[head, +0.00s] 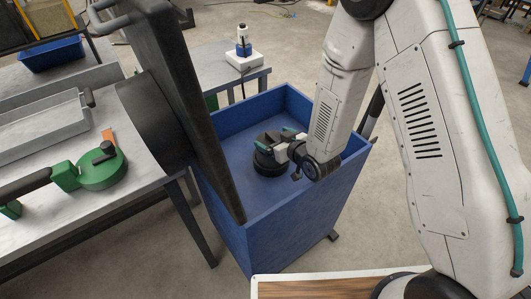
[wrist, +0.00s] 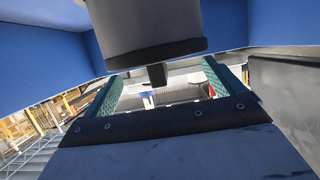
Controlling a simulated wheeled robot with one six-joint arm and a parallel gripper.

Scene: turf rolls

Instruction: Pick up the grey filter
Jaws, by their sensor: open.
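My gripper (head: 276,140) is inside the blue bin in the head view, its teal finger pads apart. A dark round object (head: 268,164) shows just below the fingers, partly hidden by them. In the wrist view a grey cylinder (wrist: 150,28) with a dark end band and a short black stub is close to the open jaws of my gripper (wrist: 162,88); it looks like the grey filter. I cannot tell whether the jaws are around it or touching it. Its far end is cut off by the picture's top edge.
The blue bin (head: 290,222) has high walls around my gripper. A tall dark panel (head: 180,95) stands at its left side. A workbench (head: 50,215) with a green tool (head: 100,172) is at left. A small table behind holds a bottle (head: 242,38) on a white block.

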